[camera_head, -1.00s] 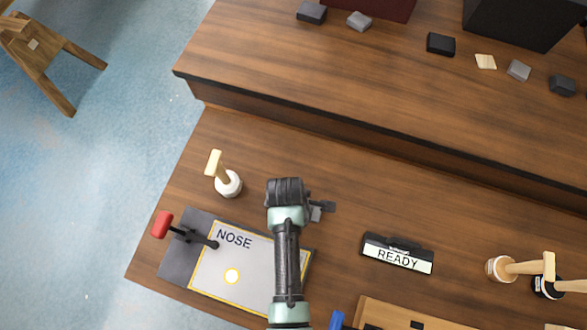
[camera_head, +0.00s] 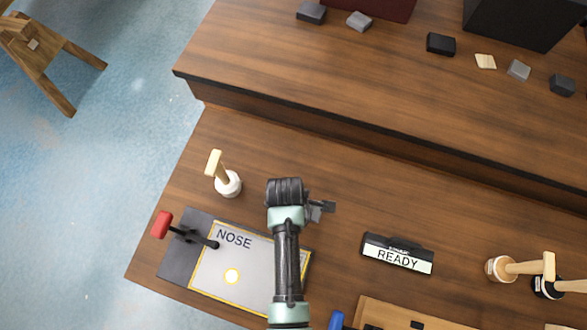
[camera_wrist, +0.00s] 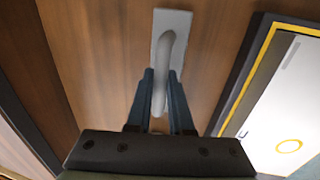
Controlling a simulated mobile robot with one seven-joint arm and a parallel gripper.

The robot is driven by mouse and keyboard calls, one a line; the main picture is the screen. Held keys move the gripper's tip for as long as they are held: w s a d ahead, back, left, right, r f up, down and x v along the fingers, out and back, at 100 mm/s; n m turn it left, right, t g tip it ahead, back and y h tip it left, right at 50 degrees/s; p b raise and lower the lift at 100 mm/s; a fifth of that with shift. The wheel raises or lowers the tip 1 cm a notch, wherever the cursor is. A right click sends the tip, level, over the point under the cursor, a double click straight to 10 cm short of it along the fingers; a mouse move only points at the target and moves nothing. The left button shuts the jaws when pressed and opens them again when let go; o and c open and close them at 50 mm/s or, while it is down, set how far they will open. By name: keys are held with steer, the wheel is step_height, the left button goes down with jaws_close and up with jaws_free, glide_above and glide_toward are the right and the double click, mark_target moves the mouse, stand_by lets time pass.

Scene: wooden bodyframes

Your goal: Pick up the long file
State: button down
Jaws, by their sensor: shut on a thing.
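The long file (camera_wrist: 171,30) shows in the wrist view as a pale grey flat plate with a curved grey handle. My gripper (camera_wrist: 164,75) has one dark finger on each side of the handle and is shut on it. The plate reaches out beyond the fingertips, over the brown wood. In the head view my gripper (camera_head: 322,208) is low over the bench, just right of my dark wrist, which hides most of the file there. I cannot tell whether the plate touches the wood.
A NOSE board (camera_head: 212,279) with a red-handled clamp (camera_head: 162,225) lies left of my arm. A white-based wooden-handled tool (camera_head: 228,184) stands behind it. A READY sign (camera_head: 398,255) stands to the right. A raised wooden step (camera_head: 380,110) runs behind; bench between is clear.

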steer(key=shift+r, duration=0.1)
step_height(320, 180, up, 10)
stand_by(0.7)
steer(key=c, duration=1.4)
jaws_free()
steer(key=shift+c, duration=0.2)
jaws_close()
steer(key=shift+a, duration=0.1)
